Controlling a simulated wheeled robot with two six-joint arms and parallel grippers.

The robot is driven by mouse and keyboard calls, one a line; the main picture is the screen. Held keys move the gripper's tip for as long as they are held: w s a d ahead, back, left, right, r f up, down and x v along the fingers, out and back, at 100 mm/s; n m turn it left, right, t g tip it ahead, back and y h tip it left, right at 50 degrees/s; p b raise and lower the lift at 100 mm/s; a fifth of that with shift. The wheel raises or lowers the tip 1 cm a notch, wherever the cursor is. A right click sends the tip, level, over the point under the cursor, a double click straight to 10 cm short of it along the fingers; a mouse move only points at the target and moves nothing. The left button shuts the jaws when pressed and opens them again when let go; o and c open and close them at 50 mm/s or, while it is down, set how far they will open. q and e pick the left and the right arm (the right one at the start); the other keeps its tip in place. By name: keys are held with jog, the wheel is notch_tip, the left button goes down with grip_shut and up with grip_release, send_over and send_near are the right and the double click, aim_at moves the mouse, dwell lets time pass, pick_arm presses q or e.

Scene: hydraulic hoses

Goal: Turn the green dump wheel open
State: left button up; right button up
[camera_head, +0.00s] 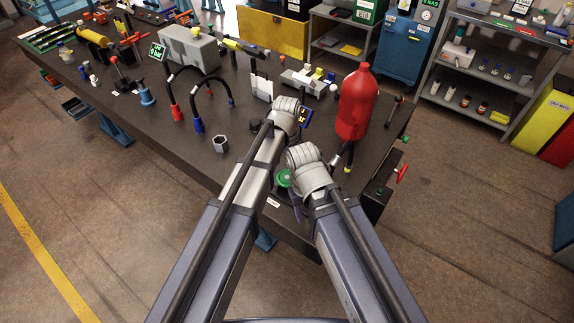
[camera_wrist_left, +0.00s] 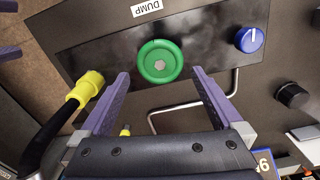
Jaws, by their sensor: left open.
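The green dump wheel (camera_head: 284,178) is near the front edge of the dark bench, partly hidden by my arms. In the left wrist view the wheel (camera_wrist_left: 160,61) is a round green ring with a grey hub, below a white DUMP label (camera_wrist_left: 147,8). My left gripper (camera_wrist_left: 160,74) is open and empty, with one purple finger tip on each side of the wheel's lower half. I see gaps between the fingers and the rim; their height above the wheel is hard to tell.
A blue knob (camera_wrist_left: 250,39) and a black knob (camera_wrist_left: 293,96) are right of the wheel in the wrist view. A yellow-ended hose (camera_wrist_left: 88,87) is close to the left finger there. A red cylinder (camera_head: 357,103) stands on the bench. Hose loops (camera_head: 197,123) stand left of my arms.

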aim_at(287, 177)
pick_arm(q)
notch_tip(287, 177, up, 4)
jog(key=shift+f+p, duration=0.2)
jog(key=shift+p, duration=1.05)
pick_arm(e)
notch_tip(287, 177, up, 4)
jog(key=shift+f, duration=0.2)
pick_arm(q)
jog(key=shift+f, duration=0.1)
jog(key=s+a+n, duration=0.4)
jog(key=s+a, duration=0.1)
jog(key=a, duration=0.3)
jog(key=s+a+n, duration=0.5)
jog(key=s+a, duration=0.1)
jog(key=a, duration=0.3)
jog(key=s+d+m+y+b, duration=0.1)
jog(key=s+d+m, duration=0.2)
jog(key=s+d, duration=0.3)
jog(key=d, duration=0.4)
jog(key=shift+d+f+m, duration=0.3)
jog(key=shift+d+f, duration=0.05)
pick_arm(e)
jog(key=shift+f, duration=0.5)
